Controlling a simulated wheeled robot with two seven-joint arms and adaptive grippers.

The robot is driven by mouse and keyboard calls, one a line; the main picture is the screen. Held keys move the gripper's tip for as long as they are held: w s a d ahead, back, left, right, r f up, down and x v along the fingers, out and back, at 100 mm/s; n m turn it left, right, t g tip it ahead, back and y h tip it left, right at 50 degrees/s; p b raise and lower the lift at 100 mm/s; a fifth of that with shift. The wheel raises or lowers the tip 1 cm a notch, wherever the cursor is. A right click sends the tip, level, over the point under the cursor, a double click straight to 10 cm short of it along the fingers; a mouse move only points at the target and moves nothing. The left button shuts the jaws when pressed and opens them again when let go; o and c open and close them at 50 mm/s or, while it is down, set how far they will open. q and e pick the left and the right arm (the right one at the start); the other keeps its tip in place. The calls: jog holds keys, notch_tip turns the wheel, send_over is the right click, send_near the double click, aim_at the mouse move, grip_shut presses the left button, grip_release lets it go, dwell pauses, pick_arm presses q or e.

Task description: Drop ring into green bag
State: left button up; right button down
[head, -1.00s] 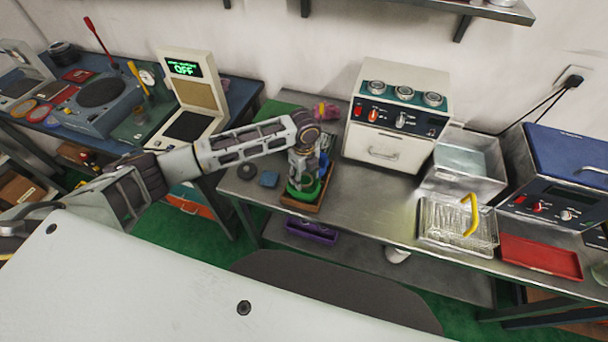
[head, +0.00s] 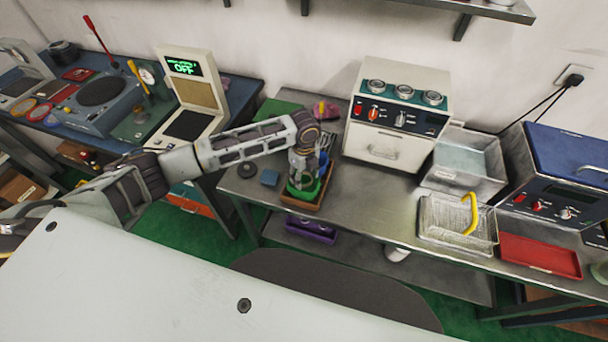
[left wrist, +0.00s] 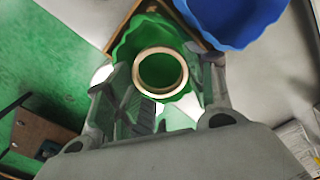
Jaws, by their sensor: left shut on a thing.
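A pale metal ring (left wrist: 136,76) is held between the fingers of my left gripper (left wrist: 165,84). In the left wrist view the ring's opening lies over the green bag (left wrist: 127,48), whose wavy rim shows around it. In the head view my left gripper (head: 301,178) points down over the green bag (head: 305,192), in a brown wooden tray (head: 316,206) on the metal bench. The ring is too hidden to make out there. How far it is above the bag I cannot tell. My right gripper is out of view.
A blue scalloped container (left wrist: 235,20) stands right beside the green bag. A white oven-like box (head: 390,140) is to the right on the bench.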

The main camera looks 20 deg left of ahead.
aim_at(304, 178)
pick_arm(q)
jog(key=o, duration=1.1)
jog(key=shift+c, duration=0.2)
jog(key=shift+r, duration=0.1)
jog(key=shift+r+p, duration=1.4)
jog(key=shift+p, duration=0.1)
jog(key=shift+r, duration=2.55)
